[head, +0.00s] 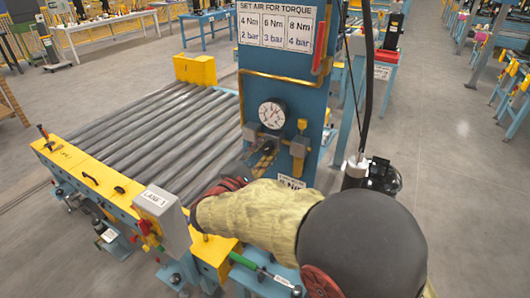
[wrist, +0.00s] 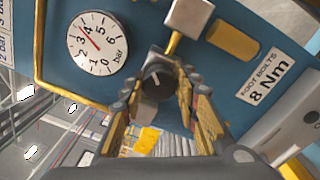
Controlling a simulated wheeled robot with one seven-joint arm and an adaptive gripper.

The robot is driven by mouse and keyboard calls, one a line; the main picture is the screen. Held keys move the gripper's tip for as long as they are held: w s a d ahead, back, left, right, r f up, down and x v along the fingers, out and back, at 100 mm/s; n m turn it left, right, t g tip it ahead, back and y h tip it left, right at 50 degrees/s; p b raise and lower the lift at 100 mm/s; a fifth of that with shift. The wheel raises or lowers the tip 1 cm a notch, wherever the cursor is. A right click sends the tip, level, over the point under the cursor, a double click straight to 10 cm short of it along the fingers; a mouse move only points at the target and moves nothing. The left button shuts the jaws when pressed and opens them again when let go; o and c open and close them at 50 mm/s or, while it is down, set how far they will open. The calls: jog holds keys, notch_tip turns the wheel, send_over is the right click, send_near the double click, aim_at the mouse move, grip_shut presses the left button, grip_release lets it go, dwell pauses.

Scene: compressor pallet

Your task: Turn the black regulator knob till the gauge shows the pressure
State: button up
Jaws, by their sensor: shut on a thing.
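The black regulator knob (wrist: 157,80), with a white mark on its face, sits between my gripper's fingertips in the wrist view. My gripper (wrist: 162,92) is shut on it; it also shows in the head view (head: 262,160), where the knob is hard to make out. The round white gauge (wrist: 98,44) is beside the knob on the blue panel; its red needle points between 3 and 4 bar, near 4. The gauge also shows in the head view (head: 272,113). A label (wrist: 268,80) reads "FOOT BOLTS 8 Nm".
A chart (head: 276,27) pairs 4 Nm with 2 bar, 6 Nm with 3 bar and 8 Nm with 4 bar. A yellow fitting (head: 299,148) is right of the gauge. A roller conveyor (head: 150,125) stands left of the blue panel (head: 265,75).

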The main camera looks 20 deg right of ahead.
dwell(0.3)
jog(key=o, duration=1)
jog(key=shift+o, duration=0.8)
jog(key=v, duration=1.2)
